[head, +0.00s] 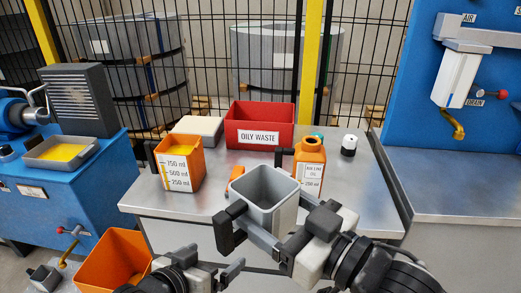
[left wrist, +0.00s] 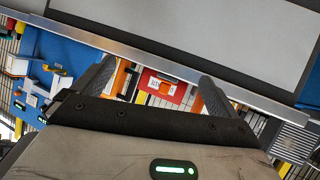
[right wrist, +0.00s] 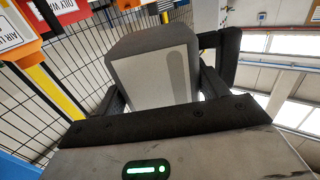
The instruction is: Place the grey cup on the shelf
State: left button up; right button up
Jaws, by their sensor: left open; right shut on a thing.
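The grey cup (head: 262,186) is square, open-topped and upright in the head view, in front of the bench's near edge. My right gripper (head: 262,202) is shut on it, with a dark finger at either side. In the right wrist view the cup (right wrist: 150,75) fills the space between the fingers. My left gripper (head: 218,274) is open and empty, low in the head view, to the left of the cup. Its spread fingers also show in the left wrist view (left wrist: 155,90). I cannot tell which surface is the shelf.
On the metal bench (head: 365,205) stand an orange measuring container (head: 180,165), a red oily waste bin (head: 260,125), an orange bottle (head: 310,160) and a small white-and-black item (head: 349,145). A blue panel (head: 400,75) rises at right above a bare grey ledge (head: 465,190). An orange bin (head: 112,258) sits lower left.

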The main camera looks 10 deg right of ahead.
pick_arm(q)
jog(key=w+d+r+m+g, duration=0.1)
jog(key=w+d+r+m, duration=0.15)
jog(key=w+r, duration=0.8)
jog(key=w+a+r+m+y, duration=0.15)
jog(key=a+r, duration=0.25)
jog(key=r, duration=0.5)
notch_tip(320, 180, up, 8)
jog(key=m+g+y, duration=0.1)
jog(key=g+y, duration=0.5)
jog(key=g, duration=0.3)
send_over(259, 217)
jog(key=w, duration=0.4)
jog(key=shift+h, duration=0.25)
jog(key=f, duration=1.1)
jog(key=shift+s+d, duration=0.15)
jog(key=shift+d, duration=0.05)
